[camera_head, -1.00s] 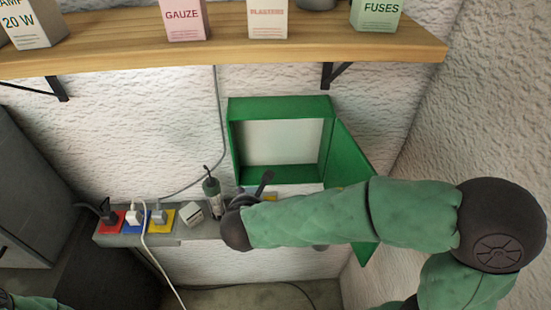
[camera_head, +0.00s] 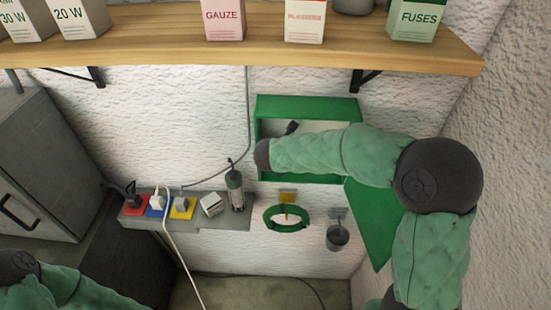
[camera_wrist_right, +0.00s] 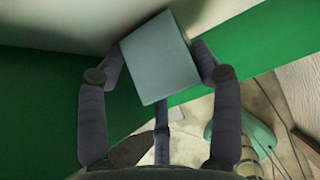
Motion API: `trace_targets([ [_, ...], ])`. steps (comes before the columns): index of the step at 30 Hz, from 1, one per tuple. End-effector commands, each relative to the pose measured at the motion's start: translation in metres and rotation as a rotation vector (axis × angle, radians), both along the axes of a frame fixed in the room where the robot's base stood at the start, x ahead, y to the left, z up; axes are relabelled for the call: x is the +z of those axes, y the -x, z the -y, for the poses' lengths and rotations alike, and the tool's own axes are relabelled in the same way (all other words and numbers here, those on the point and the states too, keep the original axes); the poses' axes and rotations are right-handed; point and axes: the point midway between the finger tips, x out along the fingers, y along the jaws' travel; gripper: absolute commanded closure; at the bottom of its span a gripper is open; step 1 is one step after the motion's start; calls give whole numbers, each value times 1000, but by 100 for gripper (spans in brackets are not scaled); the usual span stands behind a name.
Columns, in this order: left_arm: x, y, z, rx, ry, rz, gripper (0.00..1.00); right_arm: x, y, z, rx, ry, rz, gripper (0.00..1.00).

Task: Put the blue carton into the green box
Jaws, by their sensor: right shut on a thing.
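The green box (camera_head: 305,107) hangs on the wall below the shelf, its door (camera_head: 378,225) swung open to the right. My right arm crosses in front of its opening. The blue carton (camera_wrist_right: 160,57), pale grey-blue here, is between the fingers of my right gripper (camera_wrist_right: 160,75), which is shut on it and tilts it. Behind it in the wrist view are a green wall of the box and a pale surface. In the head view the carton is hidden behind my arm; I cannot tell how deep it is. My left gripper is out of view.
A wooden shelf (camera_head: 250,47) with several cartons runs above the box. Below are a ledge (camera_head: 225,218) with plugs and a grey cylinder (camera_head: 235,190), a green ring (camera_head: 287,220) and a grey cup (camera_head: 338,238) on the wall. A grey cabinet (camera_head: 45,165) stands left.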

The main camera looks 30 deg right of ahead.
Motion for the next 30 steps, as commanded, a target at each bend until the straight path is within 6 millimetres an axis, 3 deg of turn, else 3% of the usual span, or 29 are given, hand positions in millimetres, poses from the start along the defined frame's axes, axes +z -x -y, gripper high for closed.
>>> trace_targets([
  [2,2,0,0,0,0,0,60,0,-7,5,-2,-1,0,72],
  [9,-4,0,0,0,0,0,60,-32,-7,5,-1,0,-1,72],
  [23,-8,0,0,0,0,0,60,-39,-7,5,0,1,1,72],
  [24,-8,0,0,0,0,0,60,-39,-7,5,0,0,0,29],
  [26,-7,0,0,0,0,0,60,-39,-7,5,0,0,0,12],
  [30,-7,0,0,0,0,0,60,-38,-7,5,0,0,0,11],
])
